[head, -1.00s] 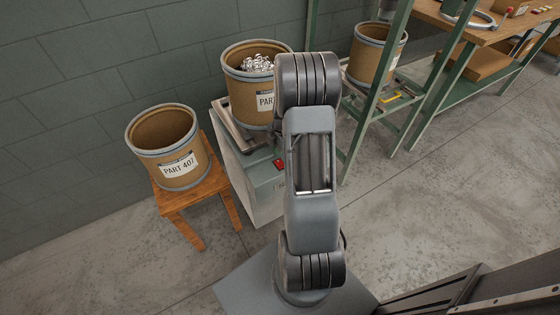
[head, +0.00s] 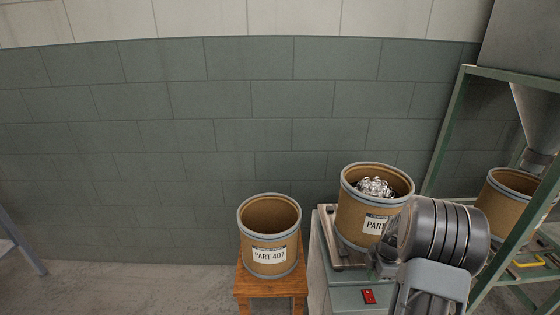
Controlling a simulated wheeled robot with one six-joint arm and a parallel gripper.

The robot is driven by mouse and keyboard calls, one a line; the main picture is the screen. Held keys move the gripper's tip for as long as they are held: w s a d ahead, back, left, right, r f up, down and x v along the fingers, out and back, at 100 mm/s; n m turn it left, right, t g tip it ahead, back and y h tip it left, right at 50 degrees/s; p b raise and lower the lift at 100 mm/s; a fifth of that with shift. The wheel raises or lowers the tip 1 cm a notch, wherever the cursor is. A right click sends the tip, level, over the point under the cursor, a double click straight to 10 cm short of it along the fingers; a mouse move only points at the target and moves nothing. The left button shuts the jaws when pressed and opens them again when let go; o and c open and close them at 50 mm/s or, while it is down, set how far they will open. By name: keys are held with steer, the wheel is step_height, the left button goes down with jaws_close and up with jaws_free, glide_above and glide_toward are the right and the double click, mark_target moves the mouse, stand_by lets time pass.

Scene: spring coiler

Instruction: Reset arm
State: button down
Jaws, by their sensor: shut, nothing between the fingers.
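My arm shows at the lower right of the head view, with a dark ribbed joint in front of the right-hand drum. My gripper is not clearly visible; the arm's own joint and links hide where it may be. The empty-looking drum labelled PART 407 (head: 269,237) stands upright on a wooden stool (head: 271,285). A second drum (head: 358,217), its label partly hidden by my arm, holds shiny metal parts (head: 375,187) and stands on a grey-green cabinet (head: 340,297).
A red switch (head: 369,296) is on the cabinet front. A green metal frame (head: 447,135) with a hopper (head: 540,115) and another drum (head: 508,199) stands at the right. A tiled wall (head: 200,130) closes the back.

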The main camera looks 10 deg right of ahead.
steer(key=m, duration=0.3)
steer(key=shift+s+a, duration=0.1)
steer(key=shift+s, duration=0.1)
steer(key=s+m, duration=0.1)
steer(key=a+m, duration=0.1)
steer(key=m, duration=0.1)
steer(key=s+m, duration=0.1)
steer(key=m, duration=0.1)
steer(key=shift+s+a+r+g, duration=0.2)
steer(key=shift+s+a+g, duration=0.1)
steer(key=shift+s+g, duration=0.1)
steer(key=s+a+r+m+t+p, duration=0.1)
steer(key=a+r+p, duration=0.4)
steer(key=r, duration=0.6)
steer(key=s+a+r+m+t+h+p, duration=0.1)
steer(key=s+a+r+m+p, duration=0.3)
steer(key=a+r, duration=0.3)
steer(key=s+a+r+m+t+p, duration=0.2)
steer(key=s+a+r+p, duration=0.2)
steer(key=r, duration=1.1)
steer(key=a+p, duration=0.2)
steer(key=a, duration=0.1)
steer(key=shift+r+m+h, duration=0.2)
steer(key=shift+m+h, duration=0.2)
steer(key=shift+s, duration=0.1)
